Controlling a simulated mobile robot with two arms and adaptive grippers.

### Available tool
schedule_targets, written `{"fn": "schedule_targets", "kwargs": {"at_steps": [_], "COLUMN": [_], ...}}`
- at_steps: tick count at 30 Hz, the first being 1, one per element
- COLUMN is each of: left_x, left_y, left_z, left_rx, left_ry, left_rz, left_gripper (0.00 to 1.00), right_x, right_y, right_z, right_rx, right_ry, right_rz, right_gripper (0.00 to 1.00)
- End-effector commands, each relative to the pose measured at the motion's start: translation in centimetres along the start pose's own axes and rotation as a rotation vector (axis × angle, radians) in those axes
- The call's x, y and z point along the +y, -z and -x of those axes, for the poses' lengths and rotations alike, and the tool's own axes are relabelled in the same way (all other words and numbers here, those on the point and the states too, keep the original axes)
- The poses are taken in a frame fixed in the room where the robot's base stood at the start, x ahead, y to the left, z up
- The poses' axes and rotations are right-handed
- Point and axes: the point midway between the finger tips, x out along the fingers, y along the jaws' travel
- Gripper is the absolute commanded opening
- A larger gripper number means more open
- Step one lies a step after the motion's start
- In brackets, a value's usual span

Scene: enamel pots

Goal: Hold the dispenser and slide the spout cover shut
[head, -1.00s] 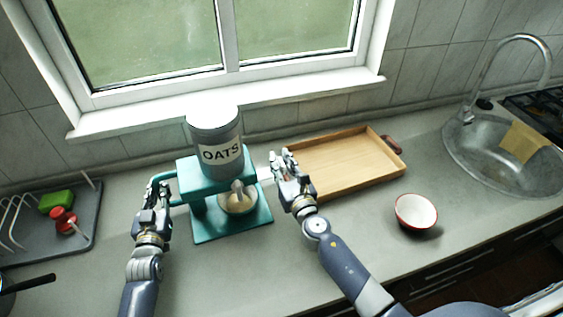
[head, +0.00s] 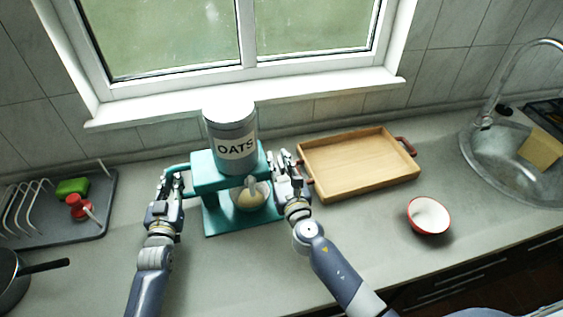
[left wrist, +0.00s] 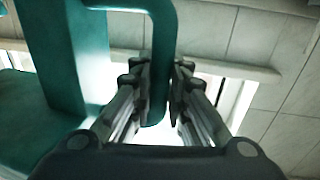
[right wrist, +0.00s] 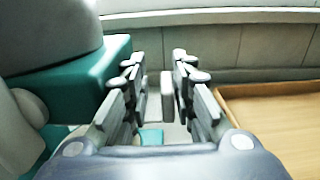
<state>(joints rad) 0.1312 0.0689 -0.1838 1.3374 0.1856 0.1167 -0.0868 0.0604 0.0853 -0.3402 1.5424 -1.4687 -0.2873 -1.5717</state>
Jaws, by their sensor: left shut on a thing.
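The teal dispenser (head: 238,223) stands upright on the counter with a grey jar (head: 231,132) labelled OATS on top. A bowl of pale contents (head: 248,201) sits under its spout (head: 251,183). My left gripper (head: 172,183) is shut on the teal side handle (left wrist: 160,60), which runs between its fingers in the left wrist view. My right gripper (head: 283,162) is open at the dispenser's right side. In the right wrist view a small light-grey tab (right wrist: 167,96), apparently of the spout cover, stands between its fingers. The rest of the cover is hidden.
A wooden tray (head: 352,165) lies close to the right of my right gripper. A red-rimmed bowl (head: 429,214) and the sink (head: 500,160) are further right. A dish rack (head: 95,226) and a pan (head: 10,280) are at the left.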

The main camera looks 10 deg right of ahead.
Motion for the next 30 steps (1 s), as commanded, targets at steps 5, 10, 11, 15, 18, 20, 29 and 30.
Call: {"fn": "schedule_targets", "kwargs": {"at_steps": [5,10,11,15,18,20,29,30], "left_x": [0.1,0.1,0.1,0.1,0.1,0.1,0.1,0.1], "left_y": [0.0,0.0,0.0,0.0,-0.1,-0.1,-0.1,-0.1], "left_z": [0.0,0.0,0.0,0.0,0.0,0.0,0.0,0.0], "left_rx": [0.000,0.000,0.000,-0.001,-0.001,-0.001,-0.002,-0.002], "left_ry": [-0.001,-0.001,-0.001,-0.001,-0.001,-0.001,-0.001,-0.001], "left_rz": [0.001,0.001,0.001,0.001,0.001,0.001,0.001,0.001], "left_gripper": [0.00,0.00,0.00,0.00,0.00,0.00,0.00,0.00], "right_x": [-0.1,-0.1,-0.1,-0.1,-0.1,-0.1,-0.1,-0.1], "right_y": [0.0,0.1,0.1,0.1,0.1,0.2,0.1,0.1], "right_z": [0.0,0.2,0.3,1.9,3.6,4.9,10.1,10.6], "right_rx": [0.000,0.001,0.001,0.002,0.003,0.003,0.002,0.002], "right_ry": [0.001,0.002,0.002,0.001,0.001,0.002,0.003,0.003], "right_rz": [0.000,0.001,0.001,0.001,0.000,0.002,0.001,0.002], "right_gripper": [0.30,0.30,0.30,0.30,0.30,0.30,0.30,0.30]}}
